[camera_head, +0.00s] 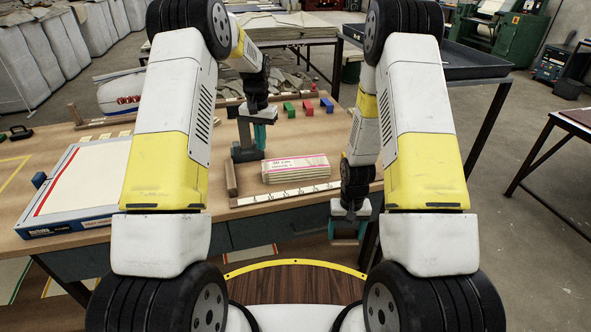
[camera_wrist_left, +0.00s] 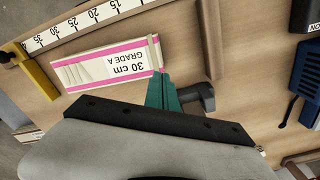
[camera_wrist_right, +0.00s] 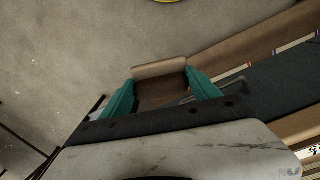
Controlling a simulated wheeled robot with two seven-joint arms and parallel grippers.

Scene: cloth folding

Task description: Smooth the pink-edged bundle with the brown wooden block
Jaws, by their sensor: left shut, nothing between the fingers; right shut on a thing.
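The bundle (camera_head: 297,168) is a flat white pack with pink edges and printed text, lying near the table's front edge. It also shows in the left wrist view (camera_wrist_left: 100,66), marked "30 cm GRADE A". My left gripper (camera_head: 261,147) is shut and empty. Its teal fingertips are just beside the bundle's end (camera_wrist_left: 160,78); I cannot tell whether they touch. My right gripper (camera_head: 347,238) is past the table's front edge, right of the bundle. In the right wrist view its fingers are shut on the brown wooden block (camera_wrist_right: 160,71), held over the floor.
A ruler strip (camera_head: 285,194) runs along the front of the bundle, and a brown wooden strip (camera_head: 231,180) lies to its left. Green, red and blue pieces (camera_head: 308,108) sit behind. A blue-framed tray (camera_head: 75,226) is left.

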